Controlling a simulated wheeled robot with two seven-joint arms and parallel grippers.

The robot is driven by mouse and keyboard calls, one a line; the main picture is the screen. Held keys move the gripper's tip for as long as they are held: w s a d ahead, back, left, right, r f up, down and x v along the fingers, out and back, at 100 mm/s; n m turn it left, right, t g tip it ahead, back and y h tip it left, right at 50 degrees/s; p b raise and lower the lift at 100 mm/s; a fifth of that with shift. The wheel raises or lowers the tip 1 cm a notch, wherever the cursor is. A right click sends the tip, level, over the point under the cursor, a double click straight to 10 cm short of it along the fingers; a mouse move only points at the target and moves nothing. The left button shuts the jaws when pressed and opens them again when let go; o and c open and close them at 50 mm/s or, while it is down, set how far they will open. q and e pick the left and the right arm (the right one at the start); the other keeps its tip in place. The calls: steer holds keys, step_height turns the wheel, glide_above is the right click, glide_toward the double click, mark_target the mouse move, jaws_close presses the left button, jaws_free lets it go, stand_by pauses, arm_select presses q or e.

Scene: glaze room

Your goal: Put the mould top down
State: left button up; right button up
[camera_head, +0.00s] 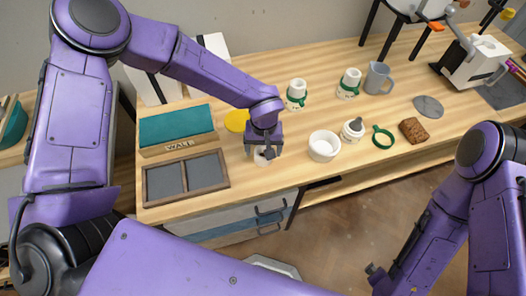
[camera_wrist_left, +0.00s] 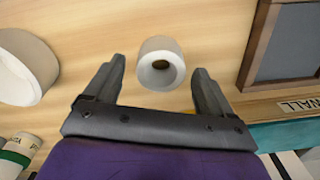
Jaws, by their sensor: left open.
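A small white round piece with a dark hole in its top, which looks like the mould top, shows in the left wrist view (camera_wrist_left: 160,48). It appears to stand upright on the wooden table, and in the head view it is partly hidden under my left gripper (camera_head: 264,150). My left gripper is open, its two fingers (camera_wrist_left: 158,72) on either side of the piece as seen from the wrist, with gaps at both sides. It holds nothing. My right arm is low at the right, off the table, with a dark end (camera_head: 376,274) whose jaws I cannot make out.
A white bowl (camera_head: 323,147) stands just right of my left gripper, with a white jar (camera_head: 352,131) and green ring (camera_head: 383,138) beyond. A divided wooden tray (camera_head: 186,201) and teal-topped box (camera_head: 177,148) lie left. Two green-banded white pots (camera_head: 297,90) and a grey jug (camera_head: 378,78) stand behind.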

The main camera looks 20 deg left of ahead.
arm_select(q)
steer(key=shift+o, duration=0.3)
step_height(320, 180, up, 10)
steer(key=shift+w+b, duration=0.2)
steer(key=shift+b, duration=0.2)
steer(key=w+a+f+m+t+b, duration=0.1)
steer(key=w+a+m+t+b, duration=0.15)
steer(key=a, duration=0.45)
steer(key=w+a+f+m+t+b, duration=0.1)
steer(key=w+a+t+b, duration=0.25)
steer(key=a, duration=0.25)
steer(key=s+d+f+m+h, duration=0.4)
steer(key=s+d+m+h, duration=0.4)
steer(key=s+m, duration=0.25)
steer(key=shift+g, duration=0.4)
steer(key=x, duration=0.2)
steer(key=b+x, duration=0.1)
steer(key=x, duration=0.2)
steer(key=shift+w+a, duration=0.1)
steer(key=shift+w, duration=0.2)
steer(key=b+x, duration=0.1)
steer(key=x, duration=0.3)
steer(key=shift+f, duration=0.35)
steer(key=shift+w+d+f+b, duration=0.2)
steer(key=shift+w+d+b, duration=0.1)
steer(key=shift+w+d, duration=0.05)
steer(key=shift+r, duration=0.1)
steer(key=shift+c, duration=0.7)
steer(key=c, duration=1)
